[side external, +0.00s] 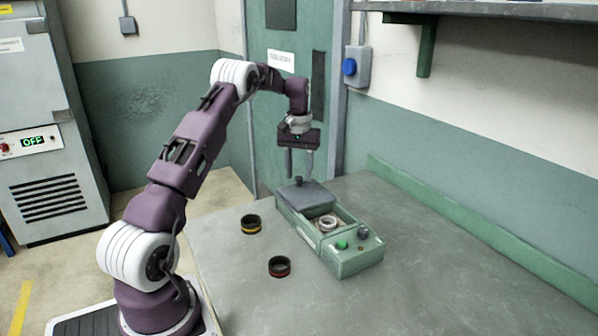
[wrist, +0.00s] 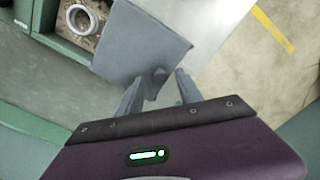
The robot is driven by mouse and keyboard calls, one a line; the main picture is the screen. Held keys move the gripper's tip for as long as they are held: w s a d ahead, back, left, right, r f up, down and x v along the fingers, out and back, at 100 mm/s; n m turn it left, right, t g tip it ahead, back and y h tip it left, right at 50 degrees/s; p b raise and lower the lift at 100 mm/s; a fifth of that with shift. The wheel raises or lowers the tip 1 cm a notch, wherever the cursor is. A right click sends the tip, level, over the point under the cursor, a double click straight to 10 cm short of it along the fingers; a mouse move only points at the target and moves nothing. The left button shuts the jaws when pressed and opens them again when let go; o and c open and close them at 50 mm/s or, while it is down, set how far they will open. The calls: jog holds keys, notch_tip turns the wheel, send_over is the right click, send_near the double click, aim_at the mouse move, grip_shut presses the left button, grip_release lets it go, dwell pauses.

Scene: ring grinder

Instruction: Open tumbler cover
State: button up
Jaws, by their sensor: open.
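The tumbler is a green box (side external: 352,262) on the table, with a flat grey cover (side external: 316,197) over its far part. A small dark knob (side external: 298,181) stands up from the cover. The cover (wrist: 140,45) and knob (wrist: 159,76) also show in the wrist view. A pale metal ring (side external: 327,223) lies in the uncovered part of the box; it shows in the wrist view too (wrist: 82,19). My gripper (side external: 299,176) points down above the cover, open and empty. In the wrist view, the knob appears between its fingertips (wrist: 158,78); contact cannot be told.
A green button (side external: 342,244) is on the box's near end. A wall ledge (side external: 480,232) runs behind. The table's near right is clear.

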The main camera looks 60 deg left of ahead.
notch_tip(320, 180, up, 7)
jog(key=shift+r, duration=0.1)
dwell(0.4)
jog(key=s+d+r+m+t, duration=0.1)
jog(key=s+d+r, duration=0.2)
jog(key=d+r, duration=0.35)
jog(key=s+d+r+m+t, duration=0.1)
jog(key=s+d+r+m, duration=0.15)
jog(key=d, duration=0.65)
jog(key=s+d+r+m+t, duration=0.1)
jog(key=s+d+r, duration=0.35)
jog(key=d, duration=0.35)
jog(key=s+d+f+m+t, duration=0.1)
jog(key=s+d+f+m, duration=0.1)
jog(key=s+d, duration=0.3)
jog(key=s+d+f+m+t, duration=0.1)
jog(key=s+d, duration=0.5)
jog(key=s, duration=0.7)
notch_tip(320, 180, down, 2)
jog(key=shift+d+f+m+t, duration=0.2)
jog(key=shift+d+m+t, duration=0.1)
jog(key=shift+m, duration=0.45)
